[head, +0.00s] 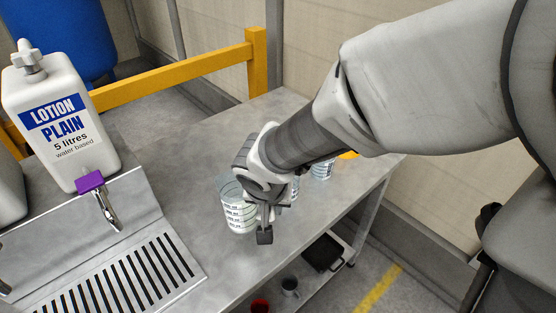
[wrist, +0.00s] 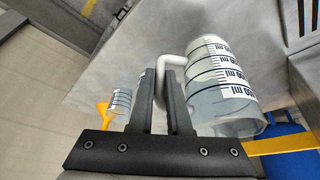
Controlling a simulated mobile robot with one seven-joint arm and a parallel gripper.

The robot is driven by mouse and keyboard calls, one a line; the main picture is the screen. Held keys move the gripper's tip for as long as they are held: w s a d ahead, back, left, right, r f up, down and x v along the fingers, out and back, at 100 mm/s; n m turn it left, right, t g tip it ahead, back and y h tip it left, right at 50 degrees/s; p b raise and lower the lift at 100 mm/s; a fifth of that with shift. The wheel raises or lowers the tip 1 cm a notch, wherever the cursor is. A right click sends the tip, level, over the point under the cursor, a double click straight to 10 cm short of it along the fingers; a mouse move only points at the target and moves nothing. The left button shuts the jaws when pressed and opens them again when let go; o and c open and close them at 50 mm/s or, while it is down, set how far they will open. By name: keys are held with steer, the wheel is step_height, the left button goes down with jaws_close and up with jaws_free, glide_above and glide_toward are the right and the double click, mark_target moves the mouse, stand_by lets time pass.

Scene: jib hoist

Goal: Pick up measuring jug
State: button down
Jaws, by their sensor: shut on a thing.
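The measuring jug (head: 236,210) is clear with dark printed scale marks, upright at the middle of the grey table, partly hidden by my wrist. My gripper (head: 264,236) is beside it on its right, pointing down. In the wrist view the jug (wrist: 208,70) is large on the right, its white handle (wrist: 171,62) reaching between the two dark fingers of my gripper (wrist: 165,85), which are shut on it. I cannot tell whether the jug's base touches the table.
Another marked clear vessel (head: 322,170) stands behind my wrist, near a yellow funnel-like piece (wrist: 103,112). A white lotion container (head: 60,120) stands left, above a slotted drain tray (head: 140,285). The table (head: 185,135) behind the jug is clear.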

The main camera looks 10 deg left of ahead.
steer(key=s+d+r+p, duration=0.2)
steer(key=s+d+r, duration=0.2)
steer(key=s+r, duration=0.1)
steer(key=shift+s+d, duration=0.4)
steer(key=shift+s, duration=0.55)
steer(key=shift+d, duration=0.1)
stand_by(1.0)
